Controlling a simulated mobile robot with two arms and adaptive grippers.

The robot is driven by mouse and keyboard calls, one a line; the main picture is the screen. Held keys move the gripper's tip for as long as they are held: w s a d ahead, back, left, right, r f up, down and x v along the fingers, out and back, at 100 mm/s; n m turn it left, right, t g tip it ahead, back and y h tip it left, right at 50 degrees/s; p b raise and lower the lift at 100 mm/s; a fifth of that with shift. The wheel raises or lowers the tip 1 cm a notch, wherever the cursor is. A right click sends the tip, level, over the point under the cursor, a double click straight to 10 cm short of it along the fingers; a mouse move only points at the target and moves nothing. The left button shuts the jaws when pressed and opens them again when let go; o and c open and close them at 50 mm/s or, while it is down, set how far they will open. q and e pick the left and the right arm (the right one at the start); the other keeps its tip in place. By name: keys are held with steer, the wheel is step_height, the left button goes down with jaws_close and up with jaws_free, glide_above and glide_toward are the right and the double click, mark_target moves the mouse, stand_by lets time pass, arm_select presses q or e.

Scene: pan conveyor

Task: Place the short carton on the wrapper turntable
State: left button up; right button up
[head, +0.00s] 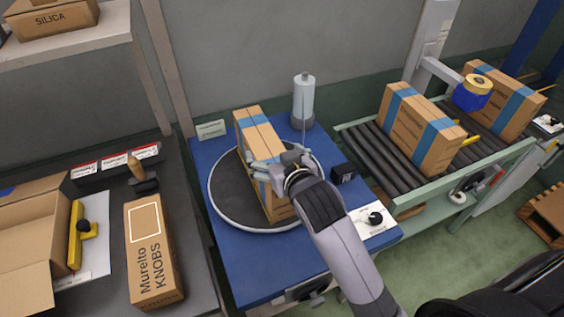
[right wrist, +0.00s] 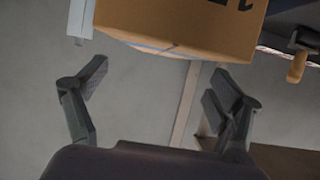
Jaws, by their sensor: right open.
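A brown carton with blue tape bands (head: 262,140) stands on the dark round wrapper turntable (head: 229,196), which sits on a blue table. Its long side runs from back to front, and my gripper hides part of its right side. My right gripper (head: 274,171) is at the carton's right side, with its fingers spread. In the right wrist view the open fingers (right wrist: 158,88) have nothing between them, and a carton (right wrist: 190,25) shows at the top, beyond the fingertips. I cannot tell whether a finger touches it. My left gripper is not in view.
A roller conveyor (head: 376,150) on the right bears two blue-taped cartons (head: 420,128) (head: 503,98). A grey-white cylinder post (head: 303,102) and a small black box (head: 343,172) stand near the turntable. A KNOBS carton (head: 153,250) lies on the left bench.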

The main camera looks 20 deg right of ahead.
steer(key=v, duration=0.5)
steer(key=shift+s, duration=0.15)
stand_by(0.3)
